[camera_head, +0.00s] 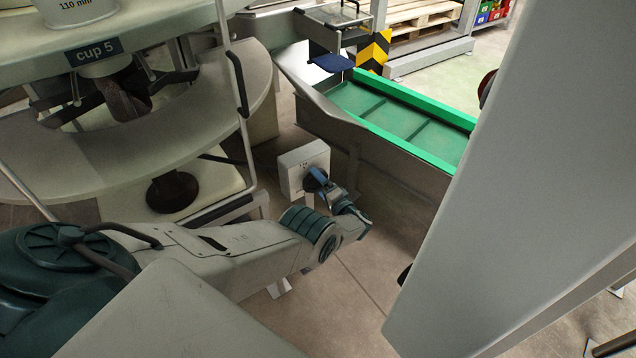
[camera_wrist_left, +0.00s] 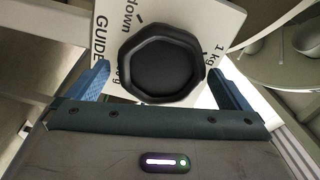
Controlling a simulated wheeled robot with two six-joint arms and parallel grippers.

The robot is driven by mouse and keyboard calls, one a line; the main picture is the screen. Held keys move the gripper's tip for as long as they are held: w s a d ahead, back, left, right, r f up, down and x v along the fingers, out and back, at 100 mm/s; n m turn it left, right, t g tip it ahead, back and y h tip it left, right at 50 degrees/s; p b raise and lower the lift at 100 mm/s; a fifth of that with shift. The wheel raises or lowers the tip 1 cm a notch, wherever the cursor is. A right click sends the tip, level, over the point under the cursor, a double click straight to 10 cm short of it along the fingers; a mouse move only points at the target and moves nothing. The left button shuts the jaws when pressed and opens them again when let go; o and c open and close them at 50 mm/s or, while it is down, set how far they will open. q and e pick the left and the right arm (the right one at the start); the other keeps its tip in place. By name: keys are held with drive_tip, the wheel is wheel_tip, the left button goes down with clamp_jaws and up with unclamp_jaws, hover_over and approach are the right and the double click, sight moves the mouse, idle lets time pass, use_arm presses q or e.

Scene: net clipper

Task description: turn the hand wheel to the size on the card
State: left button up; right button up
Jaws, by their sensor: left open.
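I see no size card. My right gripper is out of view.
A machine with a "cup 5" label (camera_head: 94,52) and a "110 mm" cup (camera_head: 77,10) stands at upper left. A green-edged trough (camera_head: 400,125) runs behind the box to the right. A large grey panel (camera_head: 520,180) blocks the right. Floor (camera_head: 345,290) shows below.

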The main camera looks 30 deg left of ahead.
use_arm(q)
drive_tip(key=p+v, duration=0.1)
drive_tip(key=v, duration=0.3)
drive_tip(key=shift+s+d+r, duration=0.15)
drive_tip(key=shift+d, duration=0.1)
drive_tip(key=p, duration=0.1)
approach(318, 182)
drive_tip(key=shift+s+d+f, duration=0.15)
drive_tip(key=shift+d+f, duration=0.15)
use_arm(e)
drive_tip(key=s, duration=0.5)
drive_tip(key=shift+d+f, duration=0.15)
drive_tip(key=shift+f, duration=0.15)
